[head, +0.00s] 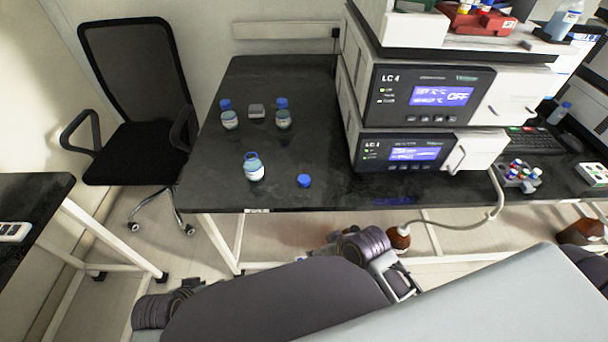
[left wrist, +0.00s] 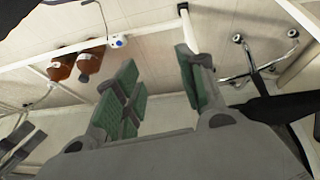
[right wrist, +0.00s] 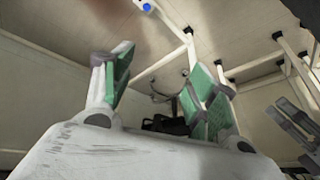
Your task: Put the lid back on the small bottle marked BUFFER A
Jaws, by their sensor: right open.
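A small bottle (head: 254,172) with a pale label and a blue ring at its neck stands upright near the front of the black bench in the head view. Its top looks uncovered, and its label is too small to read. A blue lid (head: 304,181) lies on the bench to its right, apart from it. My left gripper (left wrist: 160,90) is open and empty in the left wrist view. My right gripper (right wrist: 165,85) is open and empty in the right wrist view. Both wrist cameras look below the bench, and neither gripper is at the bottle or the lid.
Two similar bottles (head: 229,121) (head: 283,121) stand farther back, blue lids showing at or behind their tops. Stacked instruments (head: 420,95) bound the bench's right side. Brown bottles (left wrist: 75,62) are under the bench. A chair (head: 130,100) stands left.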

